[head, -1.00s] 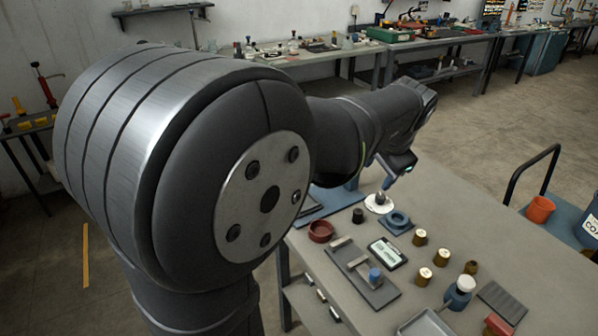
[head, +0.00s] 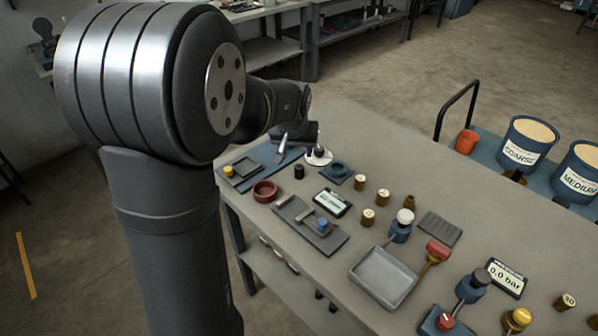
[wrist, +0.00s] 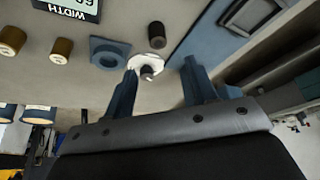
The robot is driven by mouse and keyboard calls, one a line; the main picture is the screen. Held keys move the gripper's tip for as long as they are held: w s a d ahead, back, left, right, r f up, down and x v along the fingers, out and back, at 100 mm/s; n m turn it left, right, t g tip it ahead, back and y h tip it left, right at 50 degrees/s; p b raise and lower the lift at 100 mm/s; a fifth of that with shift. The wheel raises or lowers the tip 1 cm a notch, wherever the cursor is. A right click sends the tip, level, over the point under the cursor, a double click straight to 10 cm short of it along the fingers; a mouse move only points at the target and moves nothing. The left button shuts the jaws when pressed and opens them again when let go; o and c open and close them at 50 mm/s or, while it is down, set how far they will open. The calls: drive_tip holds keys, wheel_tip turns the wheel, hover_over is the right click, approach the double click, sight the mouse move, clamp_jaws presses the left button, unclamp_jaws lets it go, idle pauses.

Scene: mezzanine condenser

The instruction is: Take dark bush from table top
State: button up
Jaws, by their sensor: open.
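The dark bush (head: 299,172) is a small black cylinder standing on the table top (head: 300,254), between the red-brown ring dish and the white disc. It also shows in the wrist view (wrist: 156,31), beyond the fingertips. My gripper (wrist: 160,70) is open, its two blue-grey fingers spread with nothing held between them. In the wrist view the white disc with a grey peg (wrist: 148,70) lies in the gap between the fingers, nearer than the bush. In the head view my gripper hangs just behind the bush; my wrist partly hides its fingers.
The white disc (head: 319,157) and a blue ring block (head: 337,172) stand right of the bush. The red-brown ring dish (head: 265,191) is at its left front, with a blue mat (head: 263,155) behind. Several brass cylinders and a display (head: 332,202) lie farther right.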

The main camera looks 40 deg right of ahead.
sight(299, 167)
drive_tip(key=x, duration=1.1)
drive_tip(key=shift+s+d+f, duration=0.1)
drive_tip(key=shift+d+f, duration=0.05)
drive_tip(key=shift+f, duration=0.05)
drive_tip(key=c, duration=1)
drive_tip(key=shift+c, duration=0.4)
drive_tip(key=shift+r, duration=0.15)
